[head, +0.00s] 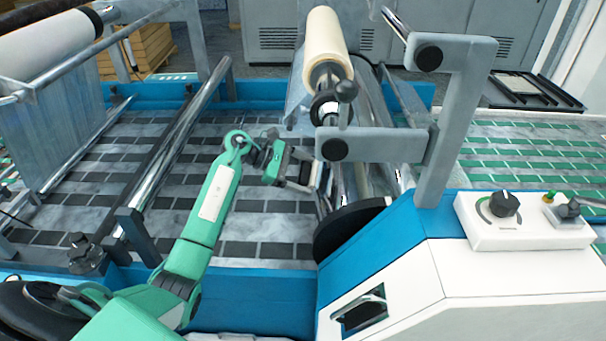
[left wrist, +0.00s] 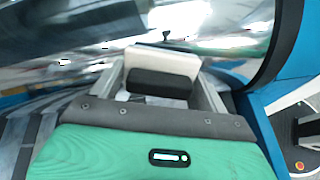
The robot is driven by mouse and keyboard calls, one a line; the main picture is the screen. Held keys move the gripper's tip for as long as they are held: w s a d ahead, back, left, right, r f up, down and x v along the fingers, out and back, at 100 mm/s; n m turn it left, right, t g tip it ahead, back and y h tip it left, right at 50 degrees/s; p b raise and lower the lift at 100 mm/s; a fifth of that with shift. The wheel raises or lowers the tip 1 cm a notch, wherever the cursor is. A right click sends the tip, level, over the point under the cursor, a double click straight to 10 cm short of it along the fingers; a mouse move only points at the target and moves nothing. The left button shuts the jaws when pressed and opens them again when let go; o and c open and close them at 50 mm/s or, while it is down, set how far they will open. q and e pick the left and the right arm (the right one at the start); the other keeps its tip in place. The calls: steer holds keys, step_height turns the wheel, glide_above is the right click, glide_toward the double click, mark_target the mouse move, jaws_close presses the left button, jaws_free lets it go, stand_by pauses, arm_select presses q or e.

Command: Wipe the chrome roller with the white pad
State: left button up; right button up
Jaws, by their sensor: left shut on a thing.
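The chrome roller (head: 352,185) lies beneath the cream film roll on the right side of the machine, partly hidden by a grey bracket. It fills the upper part of the left wrist view (left wrist: 90,55). My left gripper (head: 316,176) is at the left side of this roller. In the left wrist view its fingers are shut on the black grip (left wrist: 160,83) of the white pad (left wrist: 160,60). The pad's far edge is at the roller's surface; whether it presses on it I cannot tell. My right gripper is not in view.
A cream film roll (head: 327,45) and a grey bracket (head: 375,146) sit above the roller. A black end disc (head: 345,232) and a blue-white housing with a control box (head: 525,222) stand at the near right. Another chrome bar (head: 190,115) runs at left.

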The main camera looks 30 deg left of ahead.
arm_select(q)
steer(key=shift+w+d+f+b, duration=0.25)
steer(key=shift+d+f+b, duration=0.05)
steer(key=shift+d+b, duration=0.2)
